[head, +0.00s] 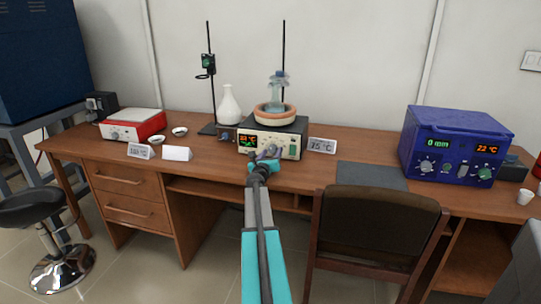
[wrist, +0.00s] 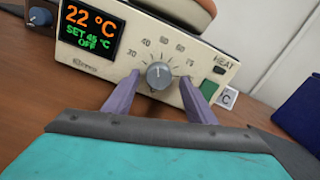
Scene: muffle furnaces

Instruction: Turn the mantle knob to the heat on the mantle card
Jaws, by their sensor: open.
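The heating mantle (head: 270,136) stands on the desk with a round flask in its ring. Its front panel also shows in the wrist view (wrist: 120,45). The display (wrist: 89,31) reads 22 °C, SET 45 °C, OFF. The grey knob (wrist: 160,75) sits amid a printed scale with 30, 40, 60 and 75 legible. The mantle card (head: 321,146) stands right of the mantle and reads 75 °C. My gripper (head: 264,161) is in front of the panel. In the wrist view its purple fingers (wrist: 158,98) are open, one on each side of the knob; contact cannot be told.
A green switch (wrist: 212,91) is by the right finger. A red hotplate (head: 133,124) and white cards (head: 177,153) are at left. A stand and white flask (head: 229,103) are beside the mantle. A blue unit (head: 455,145) is at right, a chair (head: 375,225) in front.

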